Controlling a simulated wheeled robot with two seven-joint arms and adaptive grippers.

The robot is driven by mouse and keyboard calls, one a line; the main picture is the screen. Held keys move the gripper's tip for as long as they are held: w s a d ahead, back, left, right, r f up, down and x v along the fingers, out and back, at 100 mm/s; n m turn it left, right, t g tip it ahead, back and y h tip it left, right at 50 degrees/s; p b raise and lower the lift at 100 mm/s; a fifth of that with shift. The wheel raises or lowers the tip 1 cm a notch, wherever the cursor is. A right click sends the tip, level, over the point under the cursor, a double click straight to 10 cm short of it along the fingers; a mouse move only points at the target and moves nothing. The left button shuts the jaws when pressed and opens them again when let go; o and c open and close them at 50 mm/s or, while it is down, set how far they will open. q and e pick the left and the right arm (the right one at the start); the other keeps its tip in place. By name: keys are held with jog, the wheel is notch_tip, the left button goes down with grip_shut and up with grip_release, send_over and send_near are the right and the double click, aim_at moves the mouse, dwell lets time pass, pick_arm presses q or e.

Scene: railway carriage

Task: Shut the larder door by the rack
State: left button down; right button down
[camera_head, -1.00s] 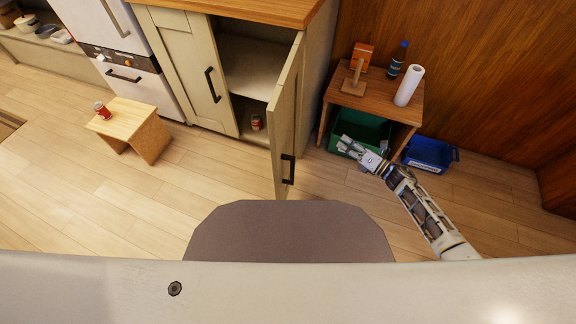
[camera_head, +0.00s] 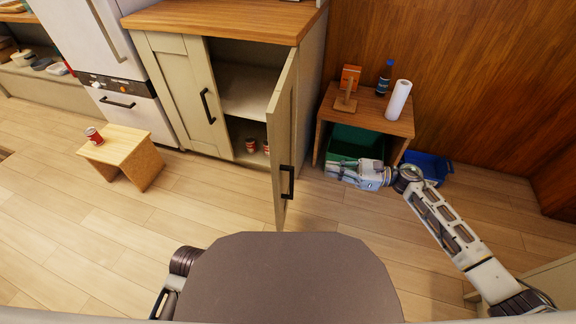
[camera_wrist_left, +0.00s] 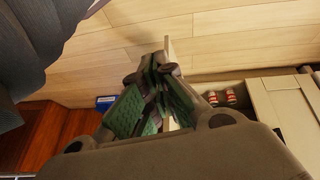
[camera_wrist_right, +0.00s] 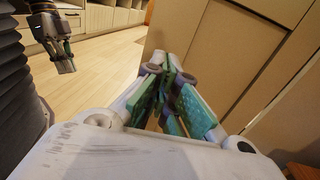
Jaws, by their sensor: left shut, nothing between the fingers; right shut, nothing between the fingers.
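The larder door (camera_head: 283,130) is a beige panel with a dark handle (camera_head: 287,182). It stands wide open, swung out from the right side of the larder cupboard (camera_head: 245,90). The rack (camera_head: 372,107) is a low wooden stand to its right. My right gripper (camera_head: 329,171) is shut and empty in front of the rack, pointing left at the door's outer face with a gap between. The right wrist view shows the door (camera_wrist_right: 205,45) beyond its fingertips (camera_wrist_right: 168,62). My left gripper (camera_wrist_left: 158,65) is shut and empty; the door shows nearly edge-on beyond it.
Red cans (camera_head: 251,145) stand inside the cupboard. A stool (camera_head: 120,150) stands left.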

aim_at(279, 162)
jog(key=shift+a, duration=0.15)
